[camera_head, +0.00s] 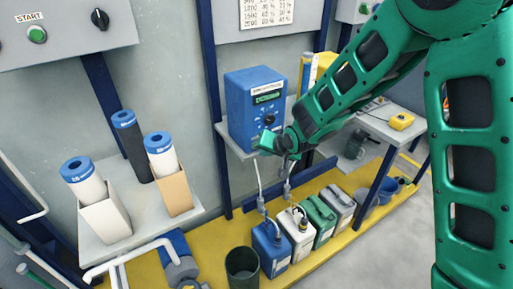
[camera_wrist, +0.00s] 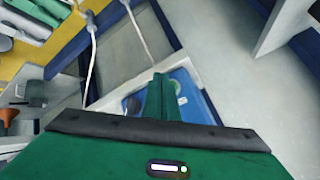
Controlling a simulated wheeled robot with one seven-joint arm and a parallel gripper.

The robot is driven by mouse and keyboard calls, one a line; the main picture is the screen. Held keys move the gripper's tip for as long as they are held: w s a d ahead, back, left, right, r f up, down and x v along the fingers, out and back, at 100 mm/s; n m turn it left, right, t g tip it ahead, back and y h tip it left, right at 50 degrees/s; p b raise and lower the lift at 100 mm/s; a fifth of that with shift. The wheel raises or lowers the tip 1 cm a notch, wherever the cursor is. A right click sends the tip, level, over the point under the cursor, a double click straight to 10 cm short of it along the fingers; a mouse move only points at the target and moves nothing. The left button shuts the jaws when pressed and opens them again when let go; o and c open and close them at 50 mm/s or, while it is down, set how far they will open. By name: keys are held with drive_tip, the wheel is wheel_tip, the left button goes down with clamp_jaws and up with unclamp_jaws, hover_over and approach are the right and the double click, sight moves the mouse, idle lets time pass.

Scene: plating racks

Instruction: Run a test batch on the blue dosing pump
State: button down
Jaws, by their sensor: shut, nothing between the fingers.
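The blue dosing pump (camera_head: 244,100) stands on a wall shelf in the head view, with a small green display and a dark knob on its front. My gripper (camera_head: 268,144) is in front of the pump's lower front, near the knob; I cannot tell whether it touches. In the wrist view my gripper (camera_wrist: 159,80) is shut and empty, its fingers together in front of a blue surface (camera_wrist: 200,108), which looks like the pump. The fingers and palm hide part of it there.
A white dose chart (camera_head: 278,12) hangs above. A yellow pump (camera_head: 312,72) stands behind my arm. Blue (camera_head: 270,247), white (camera_head: 297,236) and green (camera_head: 318,218) canisters stand below, beside a dark bucket (camera_head: 242,266). A START button box (camera_head: 62,30) and filter cartridges (camera_head: 84,178) are at left.

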drive_tip(key=shift+s+d, duration=0.65)
drive_tip(key=shift+s, duration=0.3)
drive_tip(key=shift+s+d, duration=0.6)
drive_tip(key=shift+s, duration=0.3)
drive_tip(key=s+d+r+m+g+h, duration=0.1)
drive_tip(key=s+d+r+h, duration=0.15)
drive_tip(key=d, duration=0.65)
drive_tip(key=s+d+r+g+h, duration=0.1)
drive_tip(key=s+d+r, duration=0.25)
drive_tip(key=d, duration=0.65)
drive_tip(key=s+d+r+m+g+h, duration=0.1)
drive_tip(key=s+d+r, duration=0.15)
drive_tip(key=d, duration=0.65)
drive_tip(key=s+d+r+m+g, duration=0.1)
drive_tip(key=s+d, duration=0.2)
drive_tip(key=s, duration=0.5)
drive_tip(key=s+d+r+g, duration=0.1)
drive_tip(key=s+d, duration=0.3)
drive_tip(key=s, duration=0.5)
drive_tip(key=s+d+r+m+g, duration=0.1)
drive_tip(key=s+d+r+g, duration=0.1)
drive_tip(key=s, duration=0.7)
drive_tip(key=shift+d+m+g, duration=0.3)
drive_tip(key=shift+d+g, duration=0.1)
drive_tip(key=shift+d, duration=0.25)
drive_tip(key=shift+y, duration=0.25)
